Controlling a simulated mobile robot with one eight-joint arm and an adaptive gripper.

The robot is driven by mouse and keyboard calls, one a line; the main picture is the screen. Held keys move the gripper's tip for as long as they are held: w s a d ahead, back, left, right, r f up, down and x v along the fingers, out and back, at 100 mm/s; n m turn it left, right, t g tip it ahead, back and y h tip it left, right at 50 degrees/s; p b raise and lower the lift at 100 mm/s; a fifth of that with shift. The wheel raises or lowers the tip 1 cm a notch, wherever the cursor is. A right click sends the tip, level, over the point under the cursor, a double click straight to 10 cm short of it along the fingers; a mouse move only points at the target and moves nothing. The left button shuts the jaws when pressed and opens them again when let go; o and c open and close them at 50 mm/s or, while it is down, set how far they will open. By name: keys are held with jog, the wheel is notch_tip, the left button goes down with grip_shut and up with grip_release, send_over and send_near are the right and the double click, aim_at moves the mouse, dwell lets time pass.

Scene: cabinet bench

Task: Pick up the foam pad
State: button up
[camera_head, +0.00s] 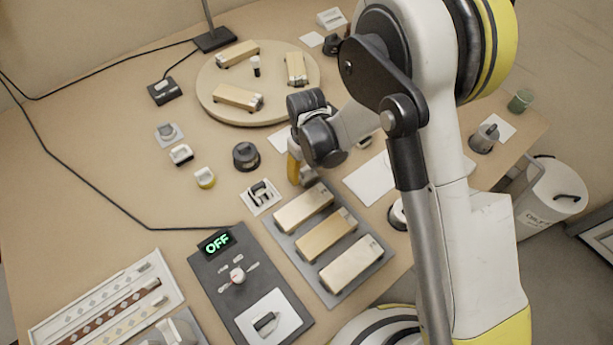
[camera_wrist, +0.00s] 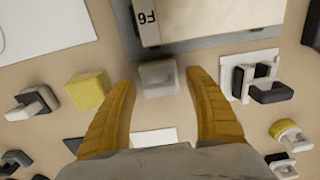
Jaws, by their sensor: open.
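A small pale grey, soft-looking block (camera_wrist: 158,78) lies between my gripper's fingertips in the wrist view, with a visible gap on each side. A yellow, spongy-textured block (camera_wrist: 88,91) lies just outside the left finger. I cannot tell for certain which of the two is the foam pad. My gripper (camera_wrist: 160,80) is open and empty, with its yellow fingers pointing down at the bench; its fingers also show beside the block tray in the head view (camera_head: 300,170). In the head view my arm and gripper hide most of this spot.
A grey tray (camera_head: 291,248) with three tan blocks lies close to my gripper. A white card with a black clip (camera_wrist: 237,76) sits right of the fingers. A round turntable (camera_head: 280,112) with tan blocks stands behind, and a control box reading OFF (camera_head: 213,268) in front.

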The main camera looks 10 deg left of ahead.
aim_at(309, 169)
jog(key=shift+r, duration=0.1)
jog(key=c, duration=1.1)
jog(key=shift+r+p, duration=0.3)
jog(key=shift+r, duration=0.15)
jog(key=r, duration=0.1)
jog(key=r+p, duration=0.2)
jog(key=r, duration=0.1)
jog(key=shift+s+d, duration=0.2)
jog(key=shift+d, duration=0.15)
jog(key=s+d+r+p, duration=0.1)
jog(key=s+d+r, duration=0.1)
jog(key=d, duration=0.1)
jog(key=s+d+r+p, duration=0.1)
jog(key=s+d+r, duration=0.1)
jog(key=d, duration=0.1)
jog(key=s+d+r+p, duration=0.1)
jog(key=s+d+r, duration=0.1)
jog(key=d, duration=0.1)
jog(key=shift+d, duration=0.1)
jog(key=shift+c, duration=0.7)
